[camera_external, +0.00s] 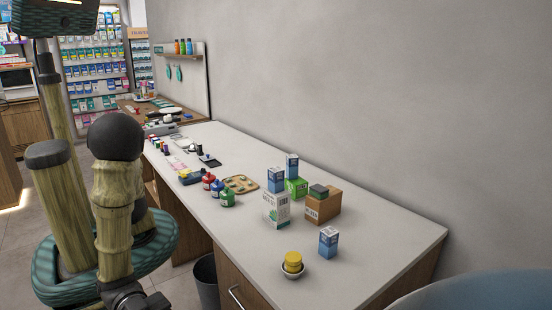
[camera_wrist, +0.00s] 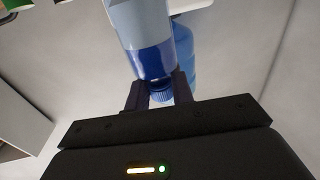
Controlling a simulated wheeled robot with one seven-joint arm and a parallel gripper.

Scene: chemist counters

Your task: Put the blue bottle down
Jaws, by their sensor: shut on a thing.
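In the wrist view my gripper (camera_wrist: 160,93) is shut on a blue bottle (camera_wrist: 152,60). The bottle has a blue ribbed cap, a dark blue band and a pale blue upper part. Its cap end lies between the fingers, and its other end runs out of the top of the picture. In the external view my arm reaches down to the bottom edge, where the gripper is cut off and the held bottle does not show. What lies directly beneath the bottle cannot be told.
The white counter (camera_external: 375,248) holds red (camera_external: 208,182), blue (camera_external: 217,188) and green (camera_external: 227,199) bottles, a wooden tray (camera_external: 253,182), boxes (camera_external: 277,209) and a bowl with a yellow item (camera_external: 292,262). Its right end has bare room. A bin (camera_external: 206,281) stands below.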

